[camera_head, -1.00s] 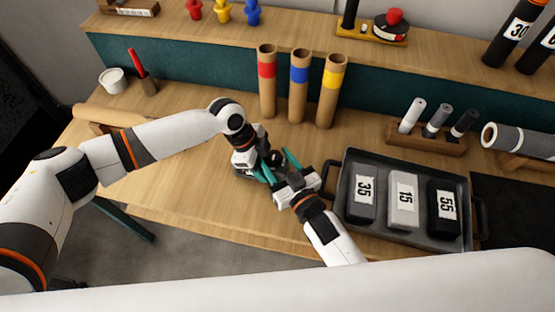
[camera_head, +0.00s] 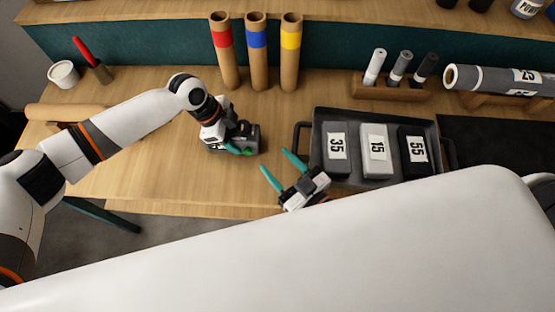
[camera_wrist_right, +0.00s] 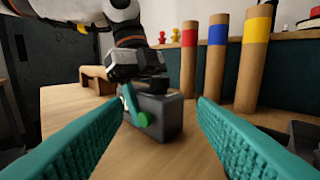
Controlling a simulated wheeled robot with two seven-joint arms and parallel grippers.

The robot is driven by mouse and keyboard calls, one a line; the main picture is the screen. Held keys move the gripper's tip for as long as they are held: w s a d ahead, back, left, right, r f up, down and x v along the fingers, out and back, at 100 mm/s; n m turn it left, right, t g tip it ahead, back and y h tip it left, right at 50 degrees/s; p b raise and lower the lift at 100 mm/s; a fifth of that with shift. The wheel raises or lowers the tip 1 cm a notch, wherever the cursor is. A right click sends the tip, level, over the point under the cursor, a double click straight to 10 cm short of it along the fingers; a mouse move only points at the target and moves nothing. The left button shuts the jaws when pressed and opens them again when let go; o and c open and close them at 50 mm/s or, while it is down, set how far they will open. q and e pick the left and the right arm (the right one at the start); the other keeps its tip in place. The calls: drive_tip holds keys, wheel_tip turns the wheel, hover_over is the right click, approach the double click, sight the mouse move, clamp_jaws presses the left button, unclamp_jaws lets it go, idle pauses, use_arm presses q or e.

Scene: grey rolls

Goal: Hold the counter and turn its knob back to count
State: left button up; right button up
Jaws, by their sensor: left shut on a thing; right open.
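The counter (camera_head: 244,140) is a dark grey box on the wooden table, left of the tray.
A dark tray (camera_head: 318,122) with grey and black numbered blocks lies right of my right gripper. Cardboard tubes with red (camera_head: 225,60), blue (camera_head: 257,60) and yellow (camera_head: 290,60) bands stand behind the counter. A white cup (camera_head: 63,75) is at the far left. Table around the counter is clear.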

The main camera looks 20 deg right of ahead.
use_arm(q)
drive_tip(key=o, duration=1.2)
